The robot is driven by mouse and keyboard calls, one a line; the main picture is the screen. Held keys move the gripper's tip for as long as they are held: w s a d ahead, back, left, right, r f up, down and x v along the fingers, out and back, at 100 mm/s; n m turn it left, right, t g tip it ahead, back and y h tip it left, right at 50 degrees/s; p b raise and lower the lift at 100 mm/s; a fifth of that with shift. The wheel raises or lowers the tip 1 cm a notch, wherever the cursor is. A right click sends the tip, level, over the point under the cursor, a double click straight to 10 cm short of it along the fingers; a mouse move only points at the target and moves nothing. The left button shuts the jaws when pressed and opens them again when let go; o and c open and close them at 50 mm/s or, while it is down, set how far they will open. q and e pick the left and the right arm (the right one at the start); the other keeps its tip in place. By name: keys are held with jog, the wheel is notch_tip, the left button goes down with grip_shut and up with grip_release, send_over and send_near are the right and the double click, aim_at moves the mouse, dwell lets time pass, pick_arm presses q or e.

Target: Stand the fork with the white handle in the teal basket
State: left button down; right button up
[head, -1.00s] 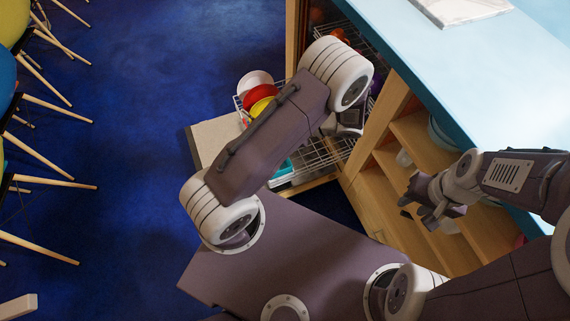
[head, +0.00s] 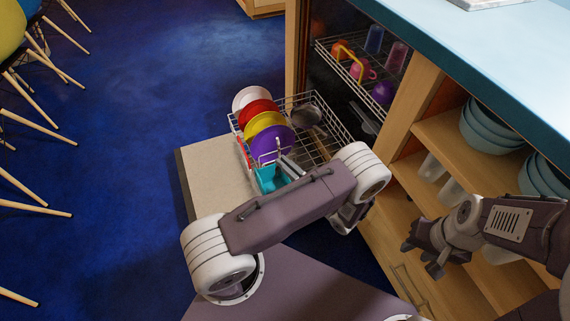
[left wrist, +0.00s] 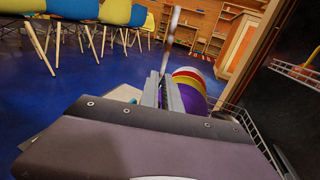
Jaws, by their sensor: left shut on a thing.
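The teal basket (head: 266,180) stands at the front of the lower dish rack, partly hidden by my left arm. A sliver of it shows in the left wrist view (left wrist: 124,93). My left gripper (head: 291,166) is just right of the basket, above the rack, mostly hidden behind my arm link. In the left wrist view its fingers (left wrist: 163,92) are shut on a thin, pale handle, the fork (left wrist: 172,38), which sticks up from the fingertips. The fork's other end is hidden. My right gripper (head: 421,258) is open and empty before the shelves.
White, red, yellow and purple plates (head: 263,122) stand in the lower rack (head: 335,125) behind the basket. A pan (head: 306,114) lies there too. The upper rack holds cups (head: 362,70). The open dishwasher door (head: 200,180) is left; shelves with bowls (head: 484,130) are right.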

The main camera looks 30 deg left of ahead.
pick_arm(q)
notch_tip(320, 180, down, 11)
jog(key=b, duration=0.8)
jog(key=shift+f+b, duration=0.15)
jog(key=shift+b, duration=0.15)
dwell(0.3)
jog(key=c, duration=1.5)
grip_release()
jog(key=p+v, duration=0.3)
jog(key=v, duration=0.6)
